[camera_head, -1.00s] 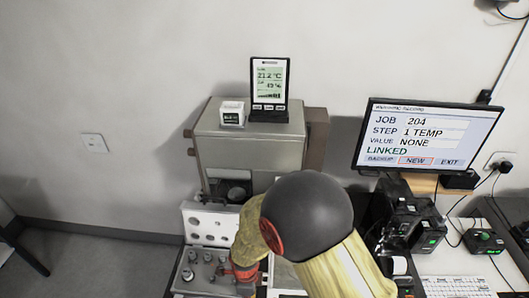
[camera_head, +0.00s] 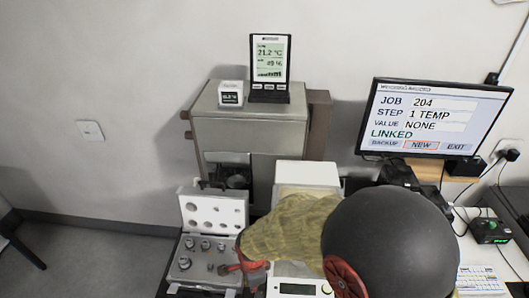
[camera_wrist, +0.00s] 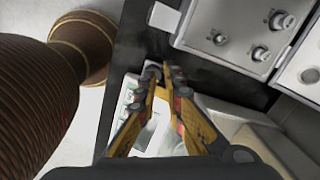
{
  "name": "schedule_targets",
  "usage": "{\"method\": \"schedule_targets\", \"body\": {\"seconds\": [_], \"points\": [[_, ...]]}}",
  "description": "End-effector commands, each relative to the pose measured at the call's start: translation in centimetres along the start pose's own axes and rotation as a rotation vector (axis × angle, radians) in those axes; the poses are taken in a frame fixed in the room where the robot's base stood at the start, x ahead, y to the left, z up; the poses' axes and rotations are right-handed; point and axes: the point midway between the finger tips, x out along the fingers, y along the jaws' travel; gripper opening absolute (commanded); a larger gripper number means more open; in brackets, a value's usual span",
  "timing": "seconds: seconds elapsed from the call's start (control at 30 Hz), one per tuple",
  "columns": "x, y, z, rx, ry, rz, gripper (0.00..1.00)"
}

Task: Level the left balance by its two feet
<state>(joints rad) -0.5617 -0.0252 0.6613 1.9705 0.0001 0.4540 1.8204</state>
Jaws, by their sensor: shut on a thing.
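A white balance stands at the bottom centre of the head view, its pale top (camera_head: 307,173) behind my arm and its front panel with a small display (camera_head: 298,289) below. Its levelling feet cannot be made out. My gripper (camera_head: 238,268) is at the balance's left, by the right edge of the weight case. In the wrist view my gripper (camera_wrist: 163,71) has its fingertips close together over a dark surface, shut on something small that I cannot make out. A pale part with green marks (camera_wrist: 131,94) lies beside the left finger.
An open weight case (camera_head: 213,215) with several metal weights stands at left; its corner also shows in the wrist view (camera_wrist: 240,50). A grey cabinet (camera_head: 250,130) carries a thermometer display (camera_head: 269,68). A monitor (camera_head: 430,118) stands at right. A brown ribbed object (camera_wrist: 35,95) fills the wrist view's left.

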Motion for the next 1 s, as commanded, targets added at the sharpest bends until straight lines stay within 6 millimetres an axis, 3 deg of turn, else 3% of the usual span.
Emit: {"method": "schedule_targets", "body": {"seconds": [0.2, 0.4, 0.67, 1.0], "points": [[-0.4, 2.3, -0.6, -0.359, 0.003, 0.044, 0.00], [-0.3, 3.3, -0.9, -0.580, -0.003, 0.078, 0.00], [0.1, 3.4, -0.9, -0.660, -0.007, 0.083, 0.00], [3.5, 3.7, -1.0, -0.657, -0.007, 0.083, 0.00]]}}
